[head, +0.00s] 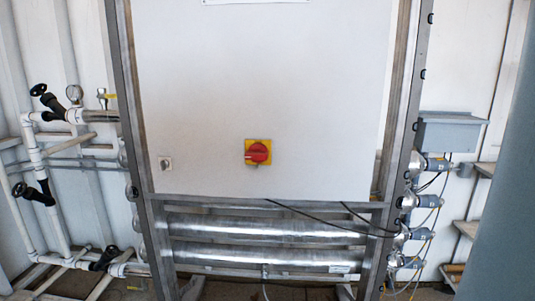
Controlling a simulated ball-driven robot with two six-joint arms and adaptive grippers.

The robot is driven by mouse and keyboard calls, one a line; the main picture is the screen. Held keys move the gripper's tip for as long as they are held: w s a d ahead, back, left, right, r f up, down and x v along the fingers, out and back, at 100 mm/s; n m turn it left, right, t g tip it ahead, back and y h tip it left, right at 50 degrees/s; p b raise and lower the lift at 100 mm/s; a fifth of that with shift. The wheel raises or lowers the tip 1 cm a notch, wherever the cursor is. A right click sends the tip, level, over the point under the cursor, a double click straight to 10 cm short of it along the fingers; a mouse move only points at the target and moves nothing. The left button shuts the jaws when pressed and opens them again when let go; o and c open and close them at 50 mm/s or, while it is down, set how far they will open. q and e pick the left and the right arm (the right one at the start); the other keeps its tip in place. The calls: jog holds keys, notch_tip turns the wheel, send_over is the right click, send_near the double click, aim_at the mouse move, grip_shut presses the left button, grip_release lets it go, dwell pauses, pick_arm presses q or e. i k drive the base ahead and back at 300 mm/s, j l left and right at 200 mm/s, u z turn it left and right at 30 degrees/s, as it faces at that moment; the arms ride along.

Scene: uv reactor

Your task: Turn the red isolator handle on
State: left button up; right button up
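The red isolator handle (257,152) sits on a square yellow plate (249,145) low on the front of a large pale cabinet (265,80). The handle looks turned to roughly level, slightly tilted; the markings are too small to read. Neither of my grippers shows in the head view, and nothing touches the handle.
A metal frame (129,100) surrounds the cabinet. Steel tubes (260,231) and black cables (300,213) run below it. White pipes with black valve handles (40,190) stand at left. A grey box (450,132) and tube ends with cables are at right.

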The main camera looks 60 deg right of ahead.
aim_at(256, 153)
jog(key=z, duration=1.7)
jog(key=i+j, duration=0.25)
jog(key=j, duration=0.15)
jog(key=i+j, duration=0.25)
jog(key=j, duration=0.2)
jog(key=i+j, duration=0.25)
jog(key=j, duration=0.15)
jog(key=i+j, duration=0.25)
jog(key=j, duration=0.2)
jog(key=i+j, duration=0.55)
jog(key=j, duration=0.3)
jog(key=l+z, duration=0.05)
